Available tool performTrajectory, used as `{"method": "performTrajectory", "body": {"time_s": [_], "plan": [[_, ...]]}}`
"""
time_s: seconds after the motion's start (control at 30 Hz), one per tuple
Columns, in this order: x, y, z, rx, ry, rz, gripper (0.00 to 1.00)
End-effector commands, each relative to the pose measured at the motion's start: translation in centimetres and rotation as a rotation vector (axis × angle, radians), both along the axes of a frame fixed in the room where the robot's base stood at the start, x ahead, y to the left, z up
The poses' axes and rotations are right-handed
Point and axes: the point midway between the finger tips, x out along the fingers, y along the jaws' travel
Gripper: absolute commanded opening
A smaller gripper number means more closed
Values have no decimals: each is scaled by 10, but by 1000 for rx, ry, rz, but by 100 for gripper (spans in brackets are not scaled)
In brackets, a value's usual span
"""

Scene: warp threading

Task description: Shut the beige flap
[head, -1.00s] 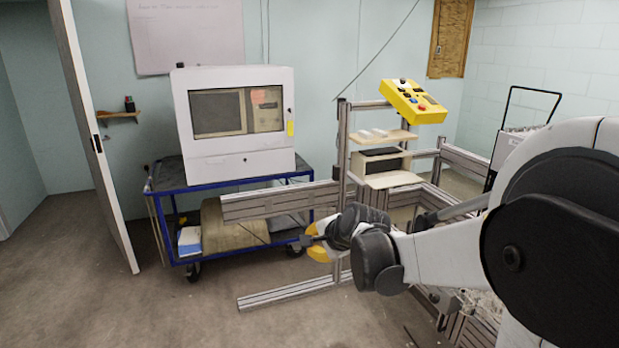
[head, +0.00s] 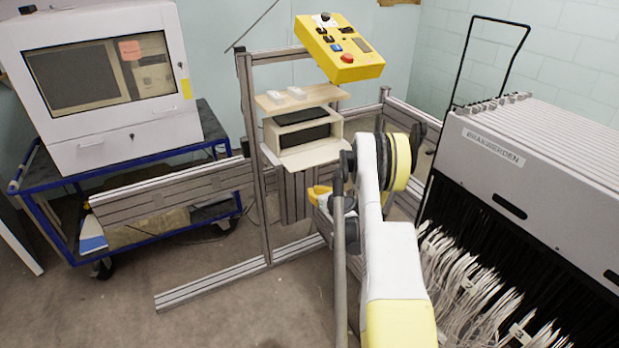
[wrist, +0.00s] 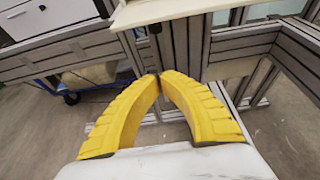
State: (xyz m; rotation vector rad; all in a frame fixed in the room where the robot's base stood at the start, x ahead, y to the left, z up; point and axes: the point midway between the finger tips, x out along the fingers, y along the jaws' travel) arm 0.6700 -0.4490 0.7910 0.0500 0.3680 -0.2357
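The beige flap (head: 316,155) sticks out roughly level from the lower front of a small beige box (head: 335,126) on the metal frame. It stands open, and the dark inside of the box shows behind it. In the wrist view the pale edge of what looks like the flap (wrist: 170,12) crosses the top. My gripper (wrist: 158,75) has its yellow fingers curved together with the tips meeting, and nothing shows between them. In the head view my gripper (head: 318,194) is below the flap, apart from it, and partly hidden by my arm.
A shelf (head: 290,99) with small white items sits above the box, and a yellow control panel (head: 340,48) is above that. Metal rails (head: 175,192) run to the left. A blue cart (head: 130,172) carries a white cabinet (head: 95,75). A grey loom unit (head: 540,170) with white threads stands right.

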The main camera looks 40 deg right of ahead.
Motion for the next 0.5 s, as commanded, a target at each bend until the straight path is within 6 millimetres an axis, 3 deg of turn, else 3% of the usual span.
{"method": "performTrajectory", "body": {"time_s": [0.43, 0.5], "plan": [[81, -18, -36, -3, 2, 5, 0], [86, -20, -28, -4, 2, 3, 0]]}}
